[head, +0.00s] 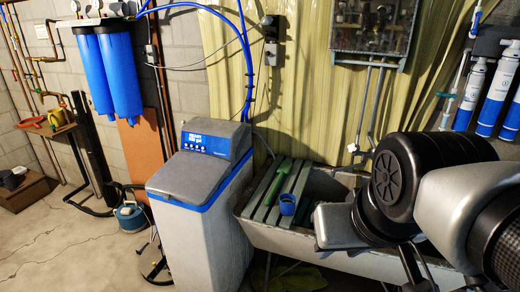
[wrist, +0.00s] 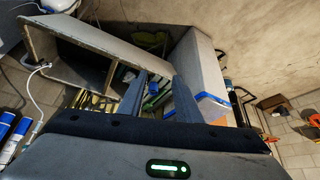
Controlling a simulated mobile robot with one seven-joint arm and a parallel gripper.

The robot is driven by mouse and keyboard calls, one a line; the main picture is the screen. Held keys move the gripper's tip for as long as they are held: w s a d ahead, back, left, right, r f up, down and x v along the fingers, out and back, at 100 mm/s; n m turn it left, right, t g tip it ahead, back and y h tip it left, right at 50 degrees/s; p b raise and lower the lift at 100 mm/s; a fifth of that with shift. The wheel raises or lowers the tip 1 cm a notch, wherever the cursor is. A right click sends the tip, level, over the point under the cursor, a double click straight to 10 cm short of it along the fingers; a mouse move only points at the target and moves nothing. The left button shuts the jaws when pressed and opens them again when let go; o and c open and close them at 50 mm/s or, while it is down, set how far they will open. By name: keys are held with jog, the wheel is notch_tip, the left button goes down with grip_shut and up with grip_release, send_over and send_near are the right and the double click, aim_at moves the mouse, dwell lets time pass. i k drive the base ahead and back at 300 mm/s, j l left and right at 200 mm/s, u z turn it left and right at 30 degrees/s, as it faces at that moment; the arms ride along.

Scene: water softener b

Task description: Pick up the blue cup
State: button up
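The blue cup (head: 288,204) stands on the green slats across the left end of the grey sink. It looks small and upright. In the head view my arm fills the right side, and I cannot make out the fingertips there.
A green tool (head: 276,185) lies on the slats (head: 296,181) beside the cup. The grey and blue water softener (head: 203,165) stands tall just left of the sink (head: 318,247). Pipes (head: 371,110) rise behind the sink. Open floor (head: 60,245) lies at the left.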

aim_at(287, 202)
jog(key=i+j+z, duration=0.1)
jog(key=i+z, duration=0.3)
jog(key=i+j+z, duration=0.15)
jog(key=z, duration=0.25)
jog(key=i+j+z, duration=0.4)
jog(key=k+l, duration=0.05)
jog(key=l, duration=0.05)
